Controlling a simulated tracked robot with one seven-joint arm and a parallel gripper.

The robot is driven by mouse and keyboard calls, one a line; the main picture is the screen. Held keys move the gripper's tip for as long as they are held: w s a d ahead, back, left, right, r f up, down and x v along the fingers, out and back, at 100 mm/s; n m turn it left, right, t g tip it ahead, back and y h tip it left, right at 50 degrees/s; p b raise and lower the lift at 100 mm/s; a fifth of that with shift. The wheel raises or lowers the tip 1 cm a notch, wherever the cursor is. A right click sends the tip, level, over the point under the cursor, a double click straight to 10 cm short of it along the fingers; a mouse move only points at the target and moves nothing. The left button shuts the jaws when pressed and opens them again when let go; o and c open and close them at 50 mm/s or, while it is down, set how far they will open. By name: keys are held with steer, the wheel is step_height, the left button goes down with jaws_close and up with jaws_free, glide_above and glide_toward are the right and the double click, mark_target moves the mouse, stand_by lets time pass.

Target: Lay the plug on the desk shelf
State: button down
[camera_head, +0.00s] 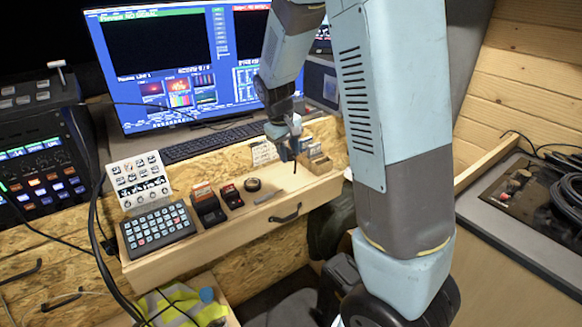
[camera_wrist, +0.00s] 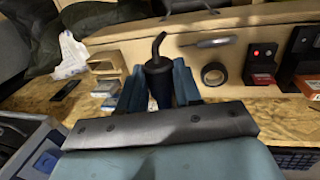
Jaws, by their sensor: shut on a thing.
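My gripper (camera_head: 291,150) hangs over the right part of the wooden desk shelf (camera_head: 285,187), in front of the monitor. In the wrist view my gripper (camera_wrist: 158,92) is shut on the plug (camera_wrist: 159,79), a dark cylinder with a short bent cable stub on top. The plug sits between the two blue fingers, and its lower end is hidden by the gripper body. In the head view the plug is too small and dark to make out clearly. The shelf (camera_wrist: 235,48) also shows in the wrist view, beyond the fingers. I cannot tell the exact gap between plug and shelf.
On the shelf are a black tape roll (camera_head: 253,184), a flat grey piece (camera_head: 267,198), a red-topped device (camera_head: 231,196), a dark box (camera_head: 207,205), a key pad (camera_head: 157,230) and a wooden card holder (camera_head: 319,163). Bare wood lies right of the tape roll.

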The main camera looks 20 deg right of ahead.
steer(key=shift+w+d+f, duration=0.5)
steer(key=shift+w+f, duration=0.55)
steer(key=shift+f, duration=0.6)
steer(key=shift+w+d+f, duration=0.55)
steer(key=shift+w+f, duration=0.5)
steer(key=shift+f, duration=0.65)
steer(key=shift+w+d+f, duration=0.5)
steer(key=shift+w+f, duration=0.55)
steer(key=shift+f, duration=0.6)
steer(key=c, duration=0.8)
jaws_free()
steer(key=r, duration=0.4)
steer(key=a+r, duration=0.1)
steer(key=r, duration=0.3)
steer(key=a+r, duration=0.1)
steer(key=r, duration=0.3)
steer(key=shift+s+a, duration=0.15)
steer(key=shift+s, duration=0.2)
